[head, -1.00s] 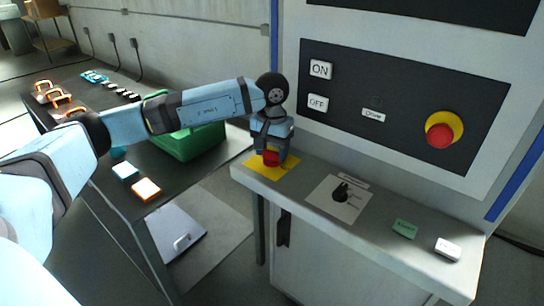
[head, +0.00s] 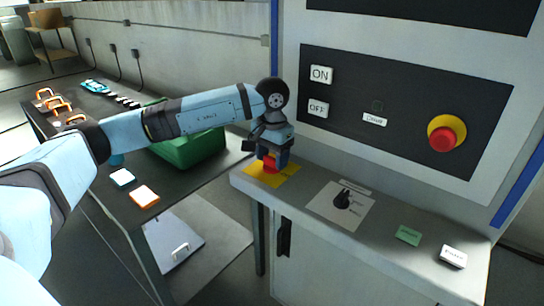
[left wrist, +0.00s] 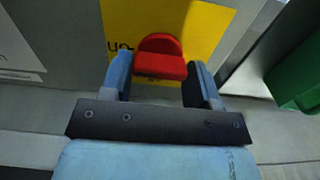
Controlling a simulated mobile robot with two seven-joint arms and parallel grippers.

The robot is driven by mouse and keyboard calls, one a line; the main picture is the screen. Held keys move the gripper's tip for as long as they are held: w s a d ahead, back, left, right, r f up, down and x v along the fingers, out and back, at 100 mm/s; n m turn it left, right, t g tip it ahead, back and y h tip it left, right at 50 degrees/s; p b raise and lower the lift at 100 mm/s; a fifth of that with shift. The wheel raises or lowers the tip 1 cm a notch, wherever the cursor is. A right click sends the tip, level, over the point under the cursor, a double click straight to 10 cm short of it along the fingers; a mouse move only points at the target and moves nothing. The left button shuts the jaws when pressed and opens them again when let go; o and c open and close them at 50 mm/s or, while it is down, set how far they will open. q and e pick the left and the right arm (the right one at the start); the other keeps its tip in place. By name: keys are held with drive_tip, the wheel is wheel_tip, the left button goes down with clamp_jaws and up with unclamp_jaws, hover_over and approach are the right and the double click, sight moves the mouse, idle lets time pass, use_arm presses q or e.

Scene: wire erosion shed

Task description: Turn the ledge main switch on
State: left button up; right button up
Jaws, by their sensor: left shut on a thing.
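The ledge main switch is a red handle (head: 270,166) on a yellow plate (head: 286,173) at the left end of the grey ledge. My left gripper (head: 272,157) comes down over it from above and is shut on the red handle. In the left wrist view the red handle (left wrist: 161,62) stands between the two blue-grey fingers (left wrist: 158,76). Lettering that seems to read ON, upside down, shows beside the handle on the yellow plate (left wrist: 205,25). The rest of the plate's lettering is hidden. My right gripper is not in view.
The ledge also bears a black rotary knob (head: 342,200) on a white plate, a green label block (head: 408,236) and a white one (head: 453,256). A panel above has a red emergency button (head: 442,138). A green bin (head: 190,150) stands on the dark table at left.

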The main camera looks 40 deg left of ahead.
sight(272, 158)
use_arm(q)
drive_tip(key=o, duration=0.9)
wheel_tip(272, 158, up, 14)
drive_tip(key=shift+f, duration=0.1)
idle(0.3)
